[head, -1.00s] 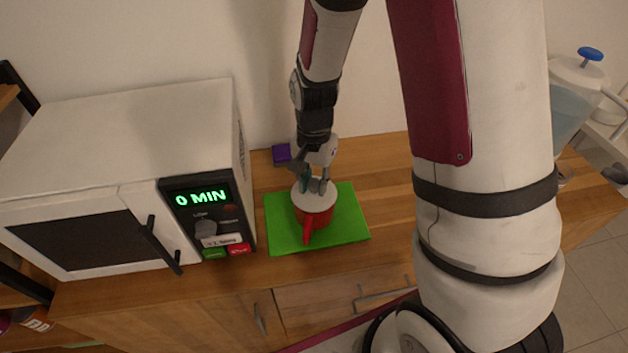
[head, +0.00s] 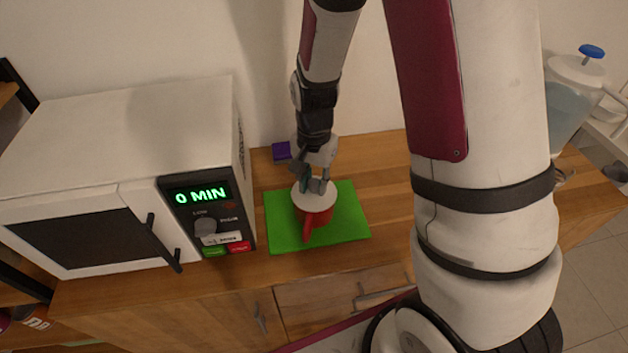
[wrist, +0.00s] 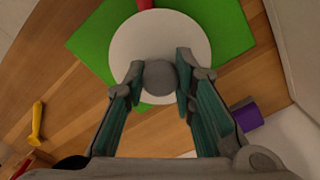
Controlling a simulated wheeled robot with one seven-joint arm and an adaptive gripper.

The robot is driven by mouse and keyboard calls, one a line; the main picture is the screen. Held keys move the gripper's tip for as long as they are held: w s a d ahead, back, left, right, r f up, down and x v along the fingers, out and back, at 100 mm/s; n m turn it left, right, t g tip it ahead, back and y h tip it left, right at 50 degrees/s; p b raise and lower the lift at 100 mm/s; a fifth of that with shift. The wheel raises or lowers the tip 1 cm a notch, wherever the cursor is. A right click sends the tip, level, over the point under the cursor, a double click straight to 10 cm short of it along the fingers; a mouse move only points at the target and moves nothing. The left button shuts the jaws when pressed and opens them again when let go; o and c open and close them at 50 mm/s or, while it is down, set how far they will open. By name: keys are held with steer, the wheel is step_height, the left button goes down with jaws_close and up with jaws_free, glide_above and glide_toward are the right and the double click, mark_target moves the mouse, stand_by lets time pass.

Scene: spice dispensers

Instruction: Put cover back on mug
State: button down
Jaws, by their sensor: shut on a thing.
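A red mug (head: 316,217) stands on a green mat (head: 348,222) on the wooden counter, its handle toward the front. The round white cover (head: 301,202) with a grey knob sits over the mug's top; it also shows in the wrist view (wrist: 130,45). My gripper (head: 314,186) is above the mug, with its fingers shut on the cover's knob. In the wrist view my gripper (wrist: 162,82) has a finger on each side of the grey knob. The cover hides the mug's rim, so I cannot tell whether it is fully seated.
A white microwave (head: 100,130) reading 0 MIN stands left of the mat. A purple block (head: 281,151) lies behind the mat near the wall. A jug with a blue knob (head: 577,85) is at the far right. A yellow object (wrist: 37,124) shows in the wrist view.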

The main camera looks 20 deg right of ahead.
mark_target(314, 182)
steer(key=c, duration=1.2)
jaws_free()
steer(key=shift+c, duration=0.2)
step_height(314, 182, up, 12)
